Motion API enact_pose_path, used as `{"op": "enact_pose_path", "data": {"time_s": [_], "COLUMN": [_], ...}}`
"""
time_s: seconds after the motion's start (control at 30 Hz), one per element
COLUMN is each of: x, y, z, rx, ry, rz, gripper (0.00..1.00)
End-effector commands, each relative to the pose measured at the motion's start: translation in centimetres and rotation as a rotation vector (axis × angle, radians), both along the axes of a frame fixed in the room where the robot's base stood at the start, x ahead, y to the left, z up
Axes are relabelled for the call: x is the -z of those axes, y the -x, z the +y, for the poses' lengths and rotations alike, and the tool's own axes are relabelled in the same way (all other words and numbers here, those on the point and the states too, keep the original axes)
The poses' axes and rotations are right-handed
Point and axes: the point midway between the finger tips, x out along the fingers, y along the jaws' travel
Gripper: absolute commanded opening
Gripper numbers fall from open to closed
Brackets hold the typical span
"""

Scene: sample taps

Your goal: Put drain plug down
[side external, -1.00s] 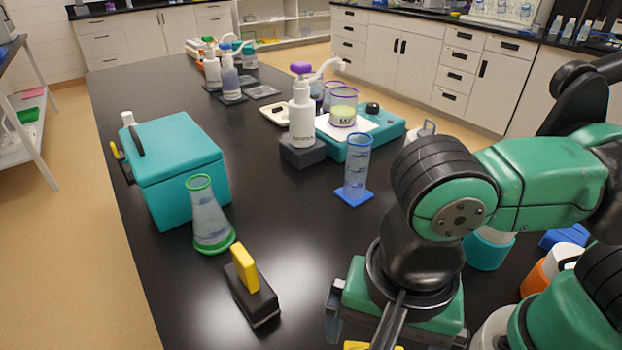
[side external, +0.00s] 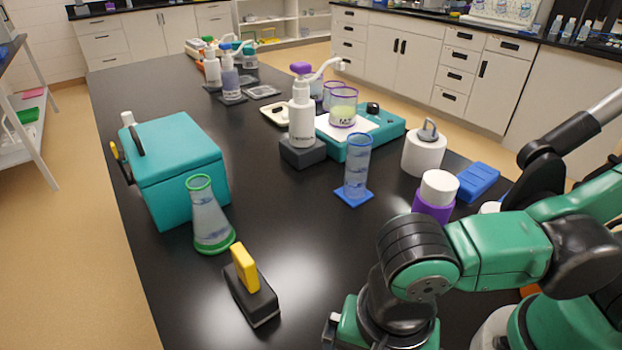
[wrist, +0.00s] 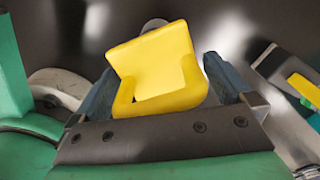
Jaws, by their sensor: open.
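In the wrist view a yellow piece (wrist: 155,65) with a flat slanted top and a notch sits between the two fingers of my gripper (wrist: 160,72). It may be the drain plug; I cannot tell for certain. The fingers are spread, one on either side of it, and a narrow gap shows on the right. Its lower end and whatever is under it are hidden. In the side external view my gripper is mostly below the picture's bottom edge, and the yellow piece does not show there.
A black block with a yellow upright (side external: 245,270) stands left of my arm. Behind it are a green-rimmed flask (side external: 210,218) and a teal box (side external: 175,165). A blue-based cylinder (side external: 356,170), a white jar with a grey ring (side external: 424,152) and a purple-based jar (side external: 436,195) stand beyond my arm.

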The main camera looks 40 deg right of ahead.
Motion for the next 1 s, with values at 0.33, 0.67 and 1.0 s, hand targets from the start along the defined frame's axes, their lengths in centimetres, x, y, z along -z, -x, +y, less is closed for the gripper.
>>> {"op": "enact_pose_path", "data": {"time_s": [0.33,0.67,1.0], "x": [0.3,0.3,0.3], "y": [0.0,0.0,-1.3], "z": [0.0,0.0,-0.9], "rx": [0.000,0.000,0.006], "ry": [0.000,0.000,0.000], "rz": [0.000,0.000,0.000], "gripper": [1.00,0.17,0.17]}}
